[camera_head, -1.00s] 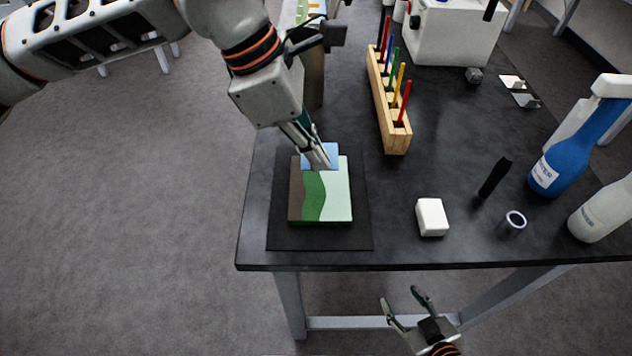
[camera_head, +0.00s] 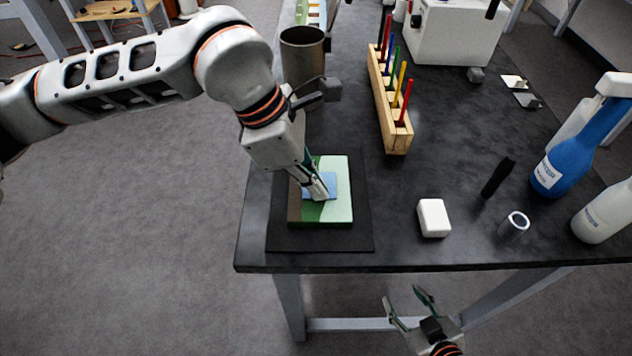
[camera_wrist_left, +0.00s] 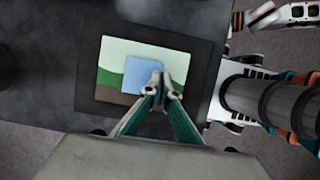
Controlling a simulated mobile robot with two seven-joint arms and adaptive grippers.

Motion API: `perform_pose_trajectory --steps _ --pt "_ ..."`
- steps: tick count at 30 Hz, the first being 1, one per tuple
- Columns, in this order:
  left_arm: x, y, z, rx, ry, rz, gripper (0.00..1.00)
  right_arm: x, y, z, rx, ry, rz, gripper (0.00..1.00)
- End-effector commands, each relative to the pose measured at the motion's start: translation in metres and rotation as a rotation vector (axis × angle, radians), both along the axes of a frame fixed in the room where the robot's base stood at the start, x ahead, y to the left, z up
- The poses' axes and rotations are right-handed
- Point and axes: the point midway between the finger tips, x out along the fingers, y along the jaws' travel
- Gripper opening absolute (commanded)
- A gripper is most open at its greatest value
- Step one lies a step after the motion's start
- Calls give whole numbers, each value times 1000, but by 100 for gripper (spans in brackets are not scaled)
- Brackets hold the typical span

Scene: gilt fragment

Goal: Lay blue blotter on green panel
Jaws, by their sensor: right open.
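The green panel (camera_head: 340,209), with pale mint, green and brown areas, lies on a black mat (camera_head: 358,238) near the table's front left corner. The blue blotter (camera_head: 330,182), a thin light-blue square, is over the middle of the panel; I cannot tell whether it lies flat on it. My left gripper (camera_head: 318,193) is shut on the blotter's edge and hides part of it. The left wrist view shows the blotter (camera_wrist_left: 136,74) inside the outline of the panel (camera_wrist_left: 115,53), with my left fingertips (camera_wrist_left: 161,88) at its edge. My right gripper (camera_head: 401,295) is open and empty, in front of the table.
A white block (camera_head: 433,218), a black stick (camera_head: 497,178) and a metal ring (camera_head: 514,225) are right of the mat. A wooden rack (camera_head: 393,132) with colored sticks stands behind. A brown cup (camera_head: 303,55) is behind my left gripper. Bottles (camera_head: 575,150) stand at right.

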Motion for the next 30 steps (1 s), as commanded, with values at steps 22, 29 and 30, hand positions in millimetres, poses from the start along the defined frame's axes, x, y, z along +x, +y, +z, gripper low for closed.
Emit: perform_pose_trajectory --steps 22,29,30 --pt "1 11 30 -1 -5 0 21 2 1 6 3 -6 0 48" --pt "1 30 74 0 -5 1 21 2 2 7 8 -6 0 48" --pt "1 32 81 0 -5 2 21 2 2 7 7 -5 0 48"
